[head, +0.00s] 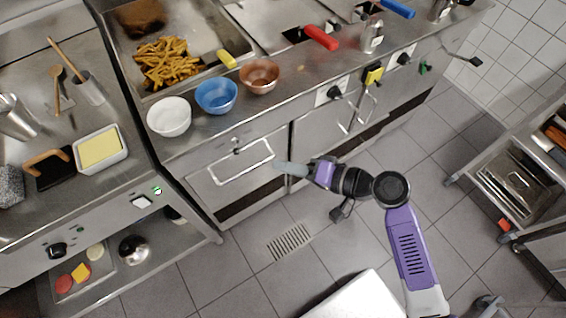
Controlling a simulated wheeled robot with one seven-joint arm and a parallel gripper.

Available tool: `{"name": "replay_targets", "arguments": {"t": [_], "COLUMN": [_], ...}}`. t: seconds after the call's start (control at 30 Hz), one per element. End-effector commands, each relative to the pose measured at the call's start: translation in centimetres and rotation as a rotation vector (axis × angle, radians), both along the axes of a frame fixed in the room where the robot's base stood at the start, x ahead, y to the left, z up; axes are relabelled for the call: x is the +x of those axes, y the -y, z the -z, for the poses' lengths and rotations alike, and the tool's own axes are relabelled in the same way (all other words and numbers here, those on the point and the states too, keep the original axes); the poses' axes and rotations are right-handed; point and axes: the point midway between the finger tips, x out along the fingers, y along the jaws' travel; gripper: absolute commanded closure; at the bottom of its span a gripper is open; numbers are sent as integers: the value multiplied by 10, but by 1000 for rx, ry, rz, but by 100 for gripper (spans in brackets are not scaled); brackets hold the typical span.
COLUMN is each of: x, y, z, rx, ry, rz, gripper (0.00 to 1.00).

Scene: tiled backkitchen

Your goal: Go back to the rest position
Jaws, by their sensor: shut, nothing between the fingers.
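My gripper (291,169) is at the end of my purple and black arm, in the middle of the head view. Its grey fingers point left and look closed together, with nothing seen between them. It hangs over the floor in front of the steel cooking counter, near a drawer handle (245,172). I cannot tell whether it touches the counter front. My arm reaches up from the lower right.
A white bowl (169,117), a blue bowl (217,95) and a copper bowl (260,77) stand along the counter edge (300,86). Fries (166,62) lie behind them. A shelf trolley (515,180) stands at right. Tiled floor (375,160) lies clear between.

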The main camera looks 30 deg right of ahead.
Motion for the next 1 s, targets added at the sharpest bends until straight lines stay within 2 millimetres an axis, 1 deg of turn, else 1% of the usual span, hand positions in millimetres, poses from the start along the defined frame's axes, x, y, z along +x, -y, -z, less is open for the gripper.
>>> {"name": "replay_targets", "arguments": {"t": [0.37, 0.47, 0.57, 0.63, 0.67, 0.7, 0.77, 0.87, 0.9, 0.97, 1.0], "x": [0, 3, 13, 21, 22, 19, 12, -9, -20, -37, -49], "y": [0, 4, 21, 38, 45, 55, 67, 81, 85, 88, 89], "z": [0, -1, -2, -8, -9, -9, -9, -11, -13, -19, -24], "rx": [0, -4, -50, -115, -149, -200, -279, -423, -479, -563, -619], "ry": [0, 7, 29, 59, 70, 80, 99, 130, 144, 169, 188], "rz": [0, 19, 85, 152, 185, 226, 285, 364, 389, 417, 430], "gripper": [100, 100, 100, 100, 100, 100, 100, 100, 100, 100, 100]}}
